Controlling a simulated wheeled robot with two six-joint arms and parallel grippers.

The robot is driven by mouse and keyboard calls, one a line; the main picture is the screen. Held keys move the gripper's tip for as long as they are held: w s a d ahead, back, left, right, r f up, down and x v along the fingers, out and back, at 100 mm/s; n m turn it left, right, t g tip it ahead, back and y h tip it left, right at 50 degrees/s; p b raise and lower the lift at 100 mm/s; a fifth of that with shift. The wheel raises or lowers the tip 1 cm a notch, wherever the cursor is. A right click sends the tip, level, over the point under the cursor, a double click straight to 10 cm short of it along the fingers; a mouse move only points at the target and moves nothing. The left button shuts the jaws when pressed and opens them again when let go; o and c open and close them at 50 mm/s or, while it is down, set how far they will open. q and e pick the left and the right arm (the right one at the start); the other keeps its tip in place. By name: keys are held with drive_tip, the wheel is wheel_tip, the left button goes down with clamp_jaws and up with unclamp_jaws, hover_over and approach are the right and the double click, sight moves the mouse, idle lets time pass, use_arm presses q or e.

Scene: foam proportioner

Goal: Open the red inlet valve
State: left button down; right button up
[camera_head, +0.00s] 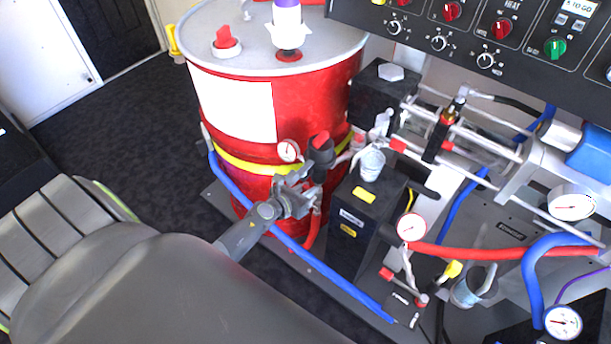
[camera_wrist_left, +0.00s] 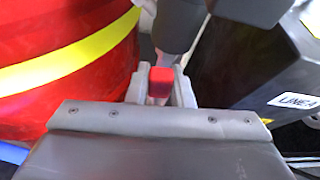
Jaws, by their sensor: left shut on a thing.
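The red inlet valve handle (camera_wrist_left: 161,78) shows in the left wrist view as a small red block between my left gripper's fingers (camera_wrist_left: 161,92). The fingers are shut on it, one on each side. In the head view my left gripper (camera_head: 297,192) is at the front right of the red drum, just left of a black box. There the gripper hides the handle, and I cannot tell its turn angle. My right gripper is not in view.
The red drum (camera_head: 310,105) with a yellow band stands behind the gripper. The black box (camera_head: 360,220) is close on the right. A blue hose (camera_head: 300,255) runs below the gripper. A dark cylinder with a red top (camera_head: 320,152) and a gauge (camera_head: 288,151) are just above it.

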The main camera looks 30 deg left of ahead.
sight(304, 191)
use_arm(q)
drive_tip(key=shift+f, duration=0.1)
drive_tip(key=c, duration=1.3)
unclamp_jaws()
drive_tip(key=p+v, duration=0.2)
drive_tip(key=v, duration=0.4)
drive_tip(key=shift+s+r, duration=0.2)
drive_tip(key=shift+s, duration=0.05)
drive_tip(key=shift+p+v, duration=0.3)
drive_tip(key=shift+v, duration=5.15)
drive_tip(key=shift+f, duration=0.1)
drive_tip(key=shift+c, duration=0.2)
